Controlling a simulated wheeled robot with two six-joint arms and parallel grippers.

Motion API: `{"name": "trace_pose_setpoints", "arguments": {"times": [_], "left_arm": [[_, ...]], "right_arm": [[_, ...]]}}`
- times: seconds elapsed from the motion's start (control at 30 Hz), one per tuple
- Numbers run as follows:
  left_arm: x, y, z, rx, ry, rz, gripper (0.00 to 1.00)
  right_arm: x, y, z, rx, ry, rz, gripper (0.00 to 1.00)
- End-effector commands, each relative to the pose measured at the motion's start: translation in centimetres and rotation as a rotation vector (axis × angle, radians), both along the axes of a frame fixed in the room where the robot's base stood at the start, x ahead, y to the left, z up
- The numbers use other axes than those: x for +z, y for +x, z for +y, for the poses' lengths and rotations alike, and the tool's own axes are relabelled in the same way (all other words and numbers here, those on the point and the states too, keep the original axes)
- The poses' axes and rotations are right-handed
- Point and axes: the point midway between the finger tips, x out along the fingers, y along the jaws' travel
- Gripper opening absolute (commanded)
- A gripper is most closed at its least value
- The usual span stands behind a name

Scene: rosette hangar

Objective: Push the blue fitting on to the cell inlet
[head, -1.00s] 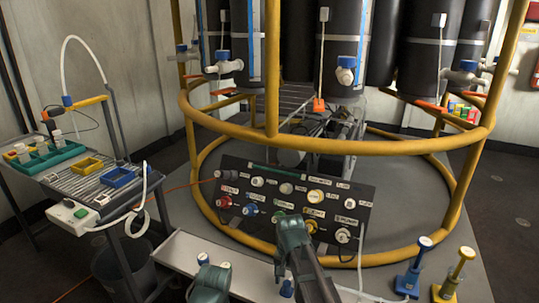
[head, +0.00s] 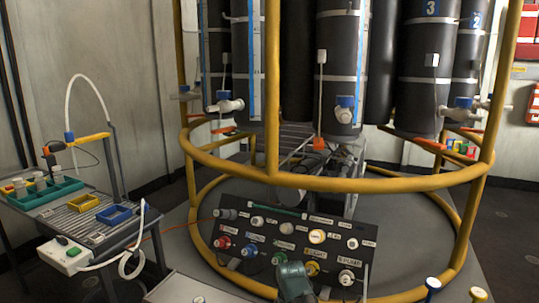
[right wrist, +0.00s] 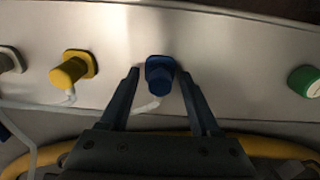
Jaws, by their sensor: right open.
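In the right wrist view a blue fitting (right wrist: 160,76) stands on a pale metal strip, its round end towards the camera. My right gripper (right wrist: 160,92) is open, with one finger on each side of the fitting; I see no clear grip on it. In the head view my right arm shows at the bottom centre in front of the black panel. Black cells hang in the yellow frame; white pieces with blue ends, such as a blue-ended valve (head: 346,104), stick out of them. I cannot tell which is the inlet. My left gripper is not in view.
A yellow fitting (right wrist: 74,68) and a green fitting (right wrist: 305,81) flank the blue one. A black panel (head: 300,262) with several labelled knobs stands before the yellow ring rail (head: 330,184).

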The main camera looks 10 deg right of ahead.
Motion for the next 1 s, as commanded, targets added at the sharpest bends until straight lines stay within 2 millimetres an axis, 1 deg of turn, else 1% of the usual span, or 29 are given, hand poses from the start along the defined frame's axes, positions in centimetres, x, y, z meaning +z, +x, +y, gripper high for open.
{"name": "trace_pose_setpoints", "arguments": {"times": [0.1,0.13,0.27,0.3,0.37,0.4,0.47,0.5,1.0], "left_arm": [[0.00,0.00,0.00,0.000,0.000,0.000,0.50],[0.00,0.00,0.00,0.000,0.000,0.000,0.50],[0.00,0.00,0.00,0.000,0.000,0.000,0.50],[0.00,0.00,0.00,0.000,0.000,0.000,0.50],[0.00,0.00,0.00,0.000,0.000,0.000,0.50],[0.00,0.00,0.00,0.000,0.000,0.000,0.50],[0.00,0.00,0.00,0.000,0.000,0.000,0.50],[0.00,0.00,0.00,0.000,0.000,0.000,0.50],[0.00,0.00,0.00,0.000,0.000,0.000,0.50]], "right_arm": [[0.00,-0.01,0.00,0.000,0.000,0.000,0.64],[0.00,-0.01,0.00,0.000,0.000,0.000,0.62],[0.00,0.00,0.00,0.000,0.000,0.000,0.39],[0.00,0.00,0.00,0.000,0.000,0.000,0.31],[0.00,-0.01,0.01,0.000,0.000,0.000,0.21],[0.00,-0.01,0.01,0.000,0.000,0.000,0.13],[0.00,0.00,0.00,0.000,0.000,0.000,0.03],[0.00,0.00,0.00,0.000,0.000,0.000,0.00],[0.00,0.00,0.00,0.000,0.000,0.000,0.00]]}}
